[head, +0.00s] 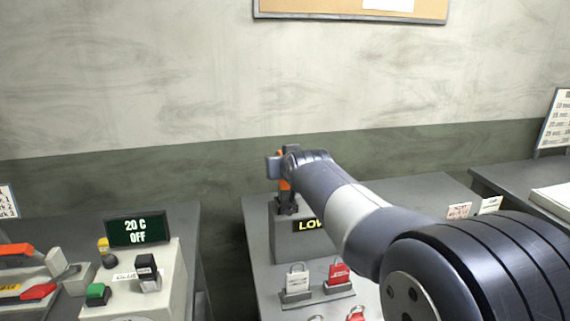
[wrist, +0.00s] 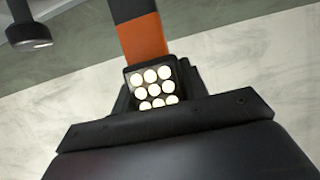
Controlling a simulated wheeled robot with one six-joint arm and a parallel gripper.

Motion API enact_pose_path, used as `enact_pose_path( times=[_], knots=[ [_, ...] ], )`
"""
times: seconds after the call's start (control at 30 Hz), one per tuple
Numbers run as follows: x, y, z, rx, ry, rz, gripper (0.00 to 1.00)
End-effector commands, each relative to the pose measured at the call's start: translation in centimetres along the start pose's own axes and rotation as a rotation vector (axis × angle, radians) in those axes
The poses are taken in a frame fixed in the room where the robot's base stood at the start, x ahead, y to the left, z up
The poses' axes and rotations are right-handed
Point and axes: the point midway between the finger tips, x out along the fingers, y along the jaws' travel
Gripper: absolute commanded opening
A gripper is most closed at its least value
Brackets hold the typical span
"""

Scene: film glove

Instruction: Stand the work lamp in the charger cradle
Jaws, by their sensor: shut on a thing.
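The work lamp (head: 283,184) is orange and black and stands roughly upright in my gripper (head: 280,166). The gripper is shut on its upper part. In the wrist view the lamp (wrist: 143,38) shows an orange and dark body and a dark head with several round white lights. The charger cradle (head: 287,206) is a dark holder on a grey box with a lit "LOW" sign. The lamp's lower end is at the cradle. I cannot tell whether it is fully seated. My arm hides part of the box's right side.
The grey box (head: 283,238) stands on a grey table (head: 262,270). White and red padlocks (head: 298,278) stand in front of it. At left, a second table holds a display reading "20 C OFF" (head: 138,229) and stamps. A dark round thing (wrist: 28,32) shows in the wrist view.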

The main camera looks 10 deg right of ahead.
Motion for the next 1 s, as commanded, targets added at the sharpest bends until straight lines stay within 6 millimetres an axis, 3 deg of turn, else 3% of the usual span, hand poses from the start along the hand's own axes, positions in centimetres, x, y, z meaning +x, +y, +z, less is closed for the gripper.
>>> enact_pose_path(
  times=[1.0],
  knots=[
    [1.0, 0.0, 2.4, 0.000, 0.001, 0.000, 0.14]
  ],
)
